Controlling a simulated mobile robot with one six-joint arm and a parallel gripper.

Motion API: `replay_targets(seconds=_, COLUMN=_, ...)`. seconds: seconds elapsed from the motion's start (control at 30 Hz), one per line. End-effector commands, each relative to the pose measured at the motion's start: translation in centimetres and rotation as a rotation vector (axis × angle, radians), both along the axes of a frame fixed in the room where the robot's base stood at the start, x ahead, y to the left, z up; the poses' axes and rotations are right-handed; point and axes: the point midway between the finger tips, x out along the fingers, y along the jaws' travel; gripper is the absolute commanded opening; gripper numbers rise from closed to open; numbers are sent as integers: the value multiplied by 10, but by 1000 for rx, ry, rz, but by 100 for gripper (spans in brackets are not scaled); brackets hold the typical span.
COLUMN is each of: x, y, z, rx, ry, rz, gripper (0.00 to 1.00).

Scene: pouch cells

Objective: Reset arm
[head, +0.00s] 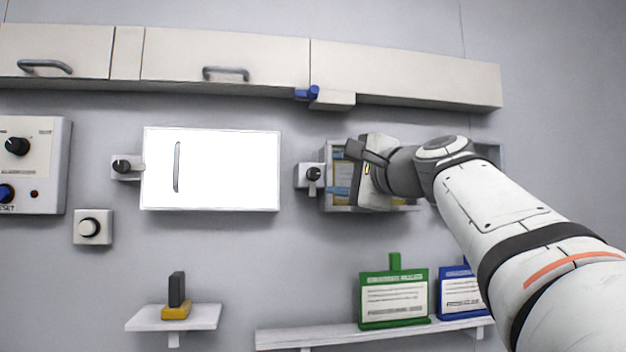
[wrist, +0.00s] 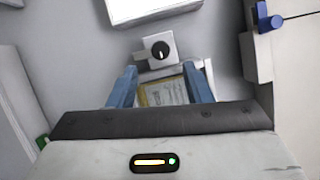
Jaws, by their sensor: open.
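My gripper (head: 346,170) is at an open, grey-framed wall box (head: 328,203), right of centre in the head view. In the wrist view its two blue fingers (wrist: 160,84) stand apart. A yellow-edged pouch or card (wrist: 163,93) inside the box shows between them. It also shows in the head view (head: 343,180). I cannot tell whether the fingers touch it. My gripper and wrist hide much of the box.
A knob (head: 313,174) is left of the box. A bright white panel (head: 225,170) is further left. Cabinets (head: 400,75) run above, with a blue fitting (head: 307,93) below them. Green (head: 394,298) and blue (head: 460,293) pouches stand on a lower shelf (head: 300,336). A small shelf (head: 145,319) holds a yellow-and-black object (head: 176,295).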

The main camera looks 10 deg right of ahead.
Motion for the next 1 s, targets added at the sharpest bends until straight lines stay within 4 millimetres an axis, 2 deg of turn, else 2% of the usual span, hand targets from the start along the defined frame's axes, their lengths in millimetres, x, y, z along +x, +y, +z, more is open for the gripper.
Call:
replay_targets(seconds=0.2, x=-15, y=-6, z=-1, rx=0, ry=-1, rz=0, gripper=45)
replay_targets(seconds=0.63, x=-15, y=-6, z=-1, rx=1, ry=0, rz=1, gripper=45)
replay_targets(seconds=0.73, x=-14, y=-5, z=-9, rx=-17, ry=16, rz=1, gripper=45)
replay_targets(seconds=0.77, x=-12, y=-3, z=-15, rx=-32, ry=28, rz=1, gripper=45)
replay_targets(seconds=0.87, x=-8, y=3, z=-54, rx=-132, ry=102, rz=4, gripper=45)
replay_targets(seconds=0.97, x=-9, y=14, z=-119, rx=-308, ry=215, rz=28, gripper=45)
replay_targets(seconds=1.0, x=-13, y=19, z=-150, rx=-390, ry=265, rz=47, gripper=45)
